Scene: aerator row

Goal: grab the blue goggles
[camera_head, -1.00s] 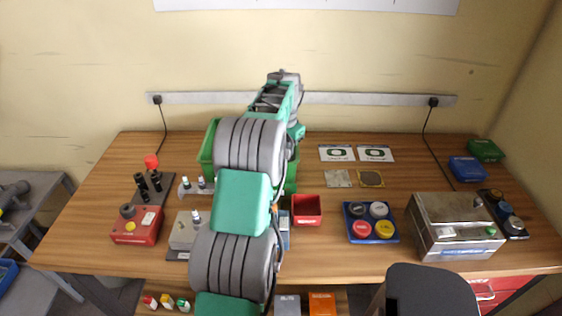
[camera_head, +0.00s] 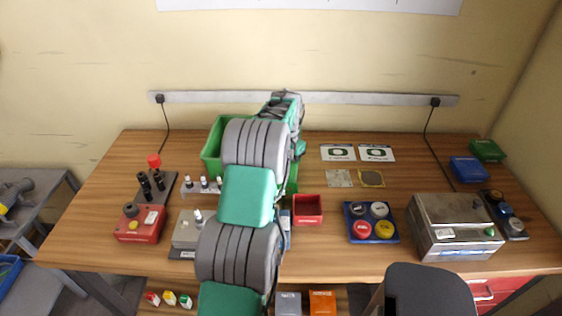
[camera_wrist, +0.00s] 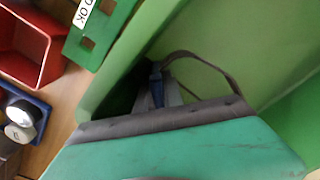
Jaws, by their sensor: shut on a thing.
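The green bin (camera_head: 214,146) stands at the back of the table, partly hidden behind my arm. The wrist view looks down into this bin, past its green wall (camera_wrist: 112,82). My gripper (camera_wrist: 163,98) is inside it, shut on a small blue piece, which I take for the blue goggles (camera_wrist: 156,76). A dark strap-like loop curves to the right from there. Most of the goggles is hidden by my green and grey wrist housing. In the head view my arm hides the gripper and goggles.
A red open box (camera_head: 308,211) stands just in front of the bin, and a blue tray (camera_head: 350,232) with round caps is to its right. A steel machine (camera_head: 455,228) is further right. A row of small bottles (camera_head: 203,184) stands left of my arm.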

